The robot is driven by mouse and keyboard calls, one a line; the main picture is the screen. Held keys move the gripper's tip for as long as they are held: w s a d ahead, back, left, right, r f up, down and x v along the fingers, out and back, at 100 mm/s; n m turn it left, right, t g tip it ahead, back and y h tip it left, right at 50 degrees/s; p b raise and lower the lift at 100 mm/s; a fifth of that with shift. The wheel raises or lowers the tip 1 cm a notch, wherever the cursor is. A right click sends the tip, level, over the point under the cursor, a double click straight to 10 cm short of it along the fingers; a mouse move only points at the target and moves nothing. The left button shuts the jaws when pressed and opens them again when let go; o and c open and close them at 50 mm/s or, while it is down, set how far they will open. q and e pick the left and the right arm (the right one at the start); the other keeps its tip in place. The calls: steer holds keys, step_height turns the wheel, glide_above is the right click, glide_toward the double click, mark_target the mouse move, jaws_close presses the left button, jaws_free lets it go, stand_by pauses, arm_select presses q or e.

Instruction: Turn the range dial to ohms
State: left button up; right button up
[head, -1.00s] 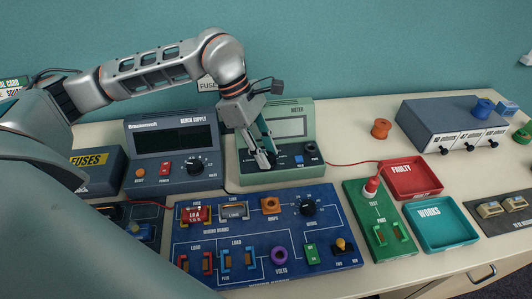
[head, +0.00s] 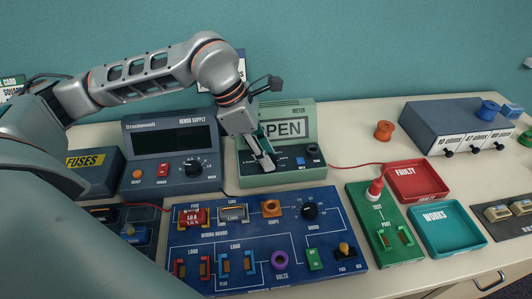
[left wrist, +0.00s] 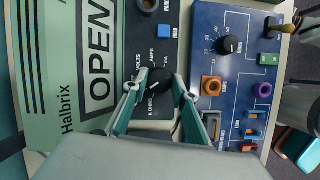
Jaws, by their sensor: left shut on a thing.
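The green meter (head: 280,179) stands at the back middle of the table, and its display (head: 284,128) reads OPEN. In the left wrist view the meter (left wrist: 60,85) shows from above with its black range dial (left wrist: 159,79). VOLTS, AMPS and OHMS are printed around the dial, whose white mark appears to face the OHMS side. My left gripper (head: 266,164) reaches down onto the meter's front panel. In the left wrist view its two teal fingers (left wrist: 156,86) are shut on the dial, one on each side. The dial is hidden behind the gripper in the head view. My right gripper is not in view.
The bench supply (head: 172,176) stands close left of the meter. The blue wiring board (head: 340,215) lies just in front. A red lead (head: 345,163) runs right from the meter toward the green tester (head: 366,218). The red FAULTY tray (head: 417,196) and teal WORKS tray (head: 480,233) lie right.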

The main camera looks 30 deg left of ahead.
arm_select(q)
steer(key=o, duration=1.1)
steer(key=shift+r, duration=0.1)
steer(key=v, duration=1.2)
steer(key=shift+s+a, duration=0.1)
steer(key=shift+s, duration=0.05)
